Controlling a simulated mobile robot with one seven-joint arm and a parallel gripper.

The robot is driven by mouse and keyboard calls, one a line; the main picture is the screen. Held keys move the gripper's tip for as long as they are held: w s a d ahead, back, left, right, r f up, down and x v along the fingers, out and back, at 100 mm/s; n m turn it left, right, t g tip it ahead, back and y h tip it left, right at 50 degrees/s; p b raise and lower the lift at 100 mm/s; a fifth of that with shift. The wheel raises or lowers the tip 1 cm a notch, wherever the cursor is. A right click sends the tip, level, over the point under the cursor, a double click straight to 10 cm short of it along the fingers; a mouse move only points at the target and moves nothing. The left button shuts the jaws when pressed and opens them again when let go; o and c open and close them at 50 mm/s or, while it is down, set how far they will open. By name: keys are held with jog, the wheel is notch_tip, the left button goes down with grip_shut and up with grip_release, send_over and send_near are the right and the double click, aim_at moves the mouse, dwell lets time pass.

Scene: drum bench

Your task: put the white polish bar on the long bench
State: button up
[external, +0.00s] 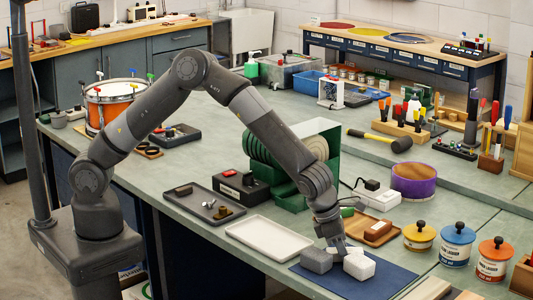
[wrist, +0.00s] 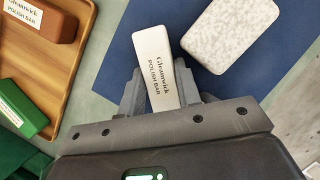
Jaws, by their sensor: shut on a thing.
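The white polish bar (wrist: 154,58), with its printed label facing up, is between the two fingers of my gripper (wrist: 160,88) in the wrist view. My gripper is shut on it. In the external view my gripper (external: 338,247) is low over the dark blue mat (external: 365,284), with the white bar (external: 359,265) at its fingers. I cannot tell whether the bar touches the mat. The grey-green bench (external: 215,160) carries the mat.
A wooden tray (wrist: 77,65) holds a brown bar (wrist: 40,18) and a green bar (wrist: 20,108). Lidded tins (external: 457,245) stand right. A white tray (external: 268,238) is left.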

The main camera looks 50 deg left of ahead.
jog(key=shift+c, duration=1)
